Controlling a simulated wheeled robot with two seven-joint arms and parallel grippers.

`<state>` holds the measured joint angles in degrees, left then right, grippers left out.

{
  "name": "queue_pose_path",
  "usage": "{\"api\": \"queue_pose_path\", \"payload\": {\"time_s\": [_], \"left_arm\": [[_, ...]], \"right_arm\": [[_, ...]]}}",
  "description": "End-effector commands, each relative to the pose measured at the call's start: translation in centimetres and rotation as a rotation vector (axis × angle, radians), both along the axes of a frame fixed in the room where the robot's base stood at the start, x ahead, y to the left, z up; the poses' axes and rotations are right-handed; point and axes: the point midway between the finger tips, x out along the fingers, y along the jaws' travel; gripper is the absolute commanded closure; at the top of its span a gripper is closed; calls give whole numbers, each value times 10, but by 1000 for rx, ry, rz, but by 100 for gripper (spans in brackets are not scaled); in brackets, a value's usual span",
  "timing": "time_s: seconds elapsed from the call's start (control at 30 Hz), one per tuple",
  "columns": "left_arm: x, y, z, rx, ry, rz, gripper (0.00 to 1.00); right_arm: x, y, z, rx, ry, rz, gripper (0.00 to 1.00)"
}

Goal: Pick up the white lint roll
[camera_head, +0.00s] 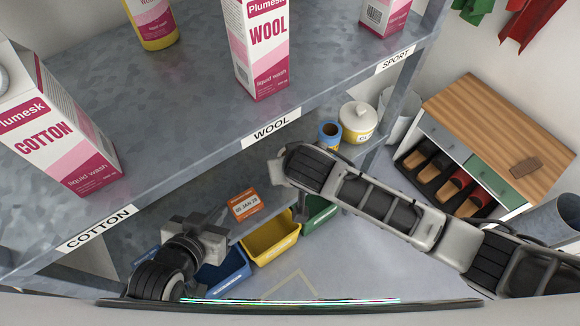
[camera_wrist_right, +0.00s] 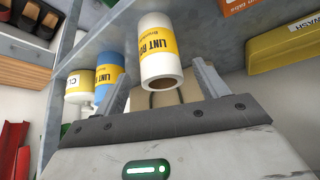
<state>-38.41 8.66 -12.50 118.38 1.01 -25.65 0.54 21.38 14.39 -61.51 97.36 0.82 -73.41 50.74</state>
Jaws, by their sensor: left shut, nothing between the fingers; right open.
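The white lint roll (camera_wrist_right: 160,70), with a yellow label, shows in the right wrist view, its open end toward the camera. My right gripper (camera_wrist_right: 161,72) is open, with one finger to each side of the roll's near end; I cannot tell whether they touch it. In the head view the roll is hidden behind my right arm, and the right fingers are not clearly seen. My left gripper (camera_head: 207,236) is shut and empty at the lower left, above the bins.
A blue lint roll (camera_head: 329,135) and a white canister (camera_head: 357,120) stand near the white roll. Liquid wash cartons, including the wool one (camera_head: 264,50), stand on the upper shelf (camera_head: 190,110).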

Motion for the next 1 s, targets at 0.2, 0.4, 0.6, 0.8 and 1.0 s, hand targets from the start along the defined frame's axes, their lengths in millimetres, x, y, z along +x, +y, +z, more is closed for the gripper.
{"api": "queue_pose_path", "payload": {"time_s": [0.2, 0.4, 0.6, 0.8, 1.0], "left_arm": [[1, 0, 0, -1, -6, -3, 100], [1, -1, -4, -6, -6, -3, 100], [2, -2, -3, -10, -9, -1, 100], [3, -2, -2, -13, -11, 1, 100], [3, -3, -1, -20, -11, 5, 100]], "right_arm": [[7, 2, -15, -2, 0, 3, 27], [21, 5, -42, -1, -2, 2, 27], [27, 7, -51, 1, -1, 1, 27], [27, 7, -51, 2, -1, 1, 36], [26, 6, -51, 1, -1, 1, 76]]}}
